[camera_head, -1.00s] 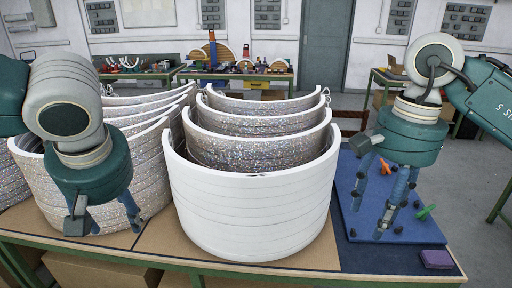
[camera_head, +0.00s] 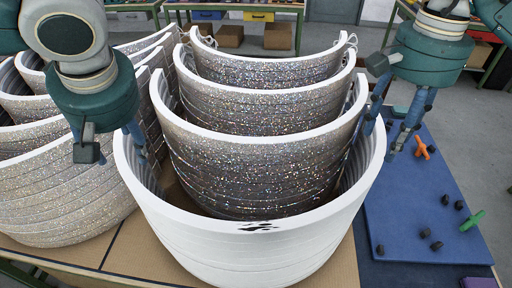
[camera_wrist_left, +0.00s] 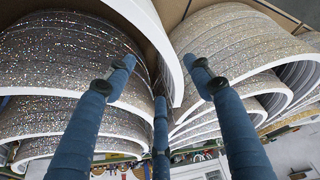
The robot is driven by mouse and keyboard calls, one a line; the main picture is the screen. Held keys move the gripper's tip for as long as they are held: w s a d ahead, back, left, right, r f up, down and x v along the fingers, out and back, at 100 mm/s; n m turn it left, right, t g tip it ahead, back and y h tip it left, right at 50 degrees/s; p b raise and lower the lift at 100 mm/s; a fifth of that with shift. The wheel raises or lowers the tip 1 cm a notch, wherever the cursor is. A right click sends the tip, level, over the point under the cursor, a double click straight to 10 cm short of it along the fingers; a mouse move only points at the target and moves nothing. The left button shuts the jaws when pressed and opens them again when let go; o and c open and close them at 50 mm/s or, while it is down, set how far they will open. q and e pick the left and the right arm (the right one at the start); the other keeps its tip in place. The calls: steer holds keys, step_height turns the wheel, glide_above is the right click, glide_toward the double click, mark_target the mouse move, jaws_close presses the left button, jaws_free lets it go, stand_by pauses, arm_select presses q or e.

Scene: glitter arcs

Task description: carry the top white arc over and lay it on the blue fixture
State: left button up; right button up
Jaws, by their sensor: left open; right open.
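The top white arc (camera_head: 258,229) is the upper layer of a white curved stack at front centre, with a black mark on its rim. My left gripper (camera_head: 112,150) is open at the arc's left end, one finger outside the rim and one inside it in the picture. In the left wrist view, a white rim passes between its blue fingers (camera_wrist_left: 160,75). My right gripper (camera_head: 390,125) is open at the arc's right end, its fingers either side of the rim; contact cannot be told. The blue fixture (camera_head: 405,215) lies flat at the right.
Glittery arc stacks (camera_head: 270,150) stand behind and inside the white stack, and more (camera_head: 60,190) stand left. The fixture carries several black knobs (camera_head: 437,246), an orange clamp (camera_head: 424,147) and a green one (camera_head: 472,221). A purple block (camera_head: 478,283) sits at its front.

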mark_target(129, 169)
arm_select(q)
steer(key=shift+s+r, duration=0.2)
steer(key=shift+s, duration=0.3)
steer(key=shift+s+r, duration=0.15)
steer(key=shift+s, duration=0.35)
steer(key=x, duration=0.7)
steer(key=w+x, duration=0.1)
steer(key=x, duration=0.3)
arm_select(e)
steer(key=f, duration=0.7)
steer(key=s+f, duration=0.1)
steer(key=f, duration=0.2)
steer(key=shift+f, duration=0.15)
arm_select(q)
steer(key=shift+c, duration=0.3)
arm_select(e)
steer(key=shift+s, duration=0.1)
steer(key=shift+c, duration=0.3)
arm_select(q)
jaws_close()
arm_select(e)
jaws_close()
